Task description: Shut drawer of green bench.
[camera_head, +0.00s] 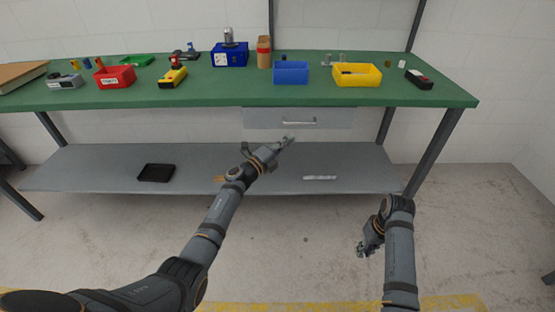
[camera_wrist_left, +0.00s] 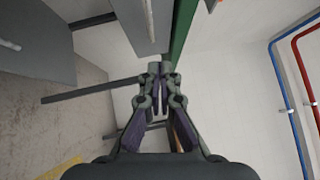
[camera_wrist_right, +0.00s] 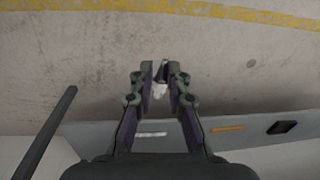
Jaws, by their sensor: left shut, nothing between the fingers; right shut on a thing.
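The green bench (camera_head: 220,94) has a grey drawer (camera_head: 260,118) under its top, with a pale bar handle (camera_head: 298,121). I cannot tell how far the drawer stands out. My left gripper (camera_head: 288,140) is shut and empty, just below and in front of the drawer. In the left wrist view the fingertips (camera_wrist_left: 159,68) are near the drawer front (camera_wrist_left: 135,22) and its handle (camera_wrist_left: 149,18), apart from them. My right gripper (camera_head: 362,251) hangs low at the right, away from the bench. Its fingers (camera_wrist_right: 160,72) are shut on a small whitish thing (camera_wrist_right: 160,90), mostly hidden.
Bins, tools and small items stand on the bench top, including a red bin (camera_head: 115,77), a blue bin (camera_head: 291,74) and a yellow bin (camera_head: 357,76). The lower shelf (camera_head: 100,165) holds a black tray (camera_head: 156,173). The floor at right is clear.

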